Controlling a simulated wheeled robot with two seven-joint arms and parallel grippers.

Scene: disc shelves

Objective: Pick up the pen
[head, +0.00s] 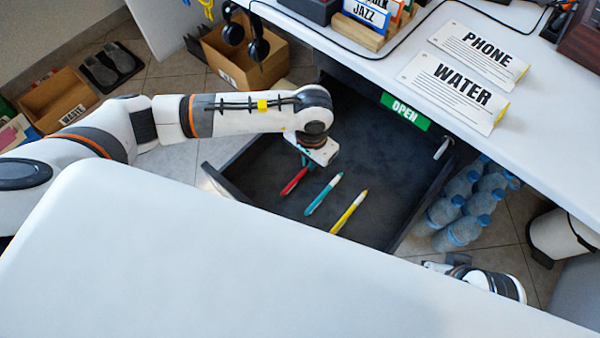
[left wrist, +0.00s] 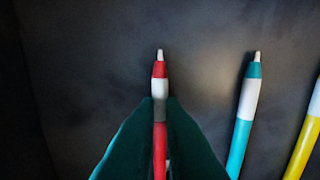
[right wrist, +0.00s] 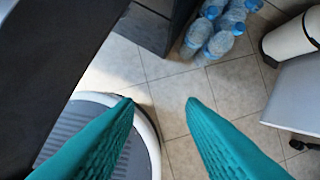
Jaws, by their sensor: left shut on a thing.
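Three pens lie in the open dark drawer (head: 262,192): a red pen (head: 294,181), a teal pen (head: 323,194) and a yellow pen (head: 348,212). My left gripper (head: 305,160) reaches down into the drawer over the red pen. In the left wrist view its teal fingers (left wrist: 160,112) are shut around the red pen (left wrist: 160,70), whose tip points up the picture. The teal pen (left wrist: 245,110) and yellow pen (left wrist: 306,135) lie to the right, apart from the fingers. My right gripper (right wrist: 160,105) is open and empty above the floor.
A green OPEN label (head: 405,111) is on the drawer front area under the white desk. PHONE (head: 479,55) and WATER (head: 455,90) signs lie on the desk. Water bottles (head: 462,215) stand on the floor. A white tabletop (head: 200,260) fills the foreground.

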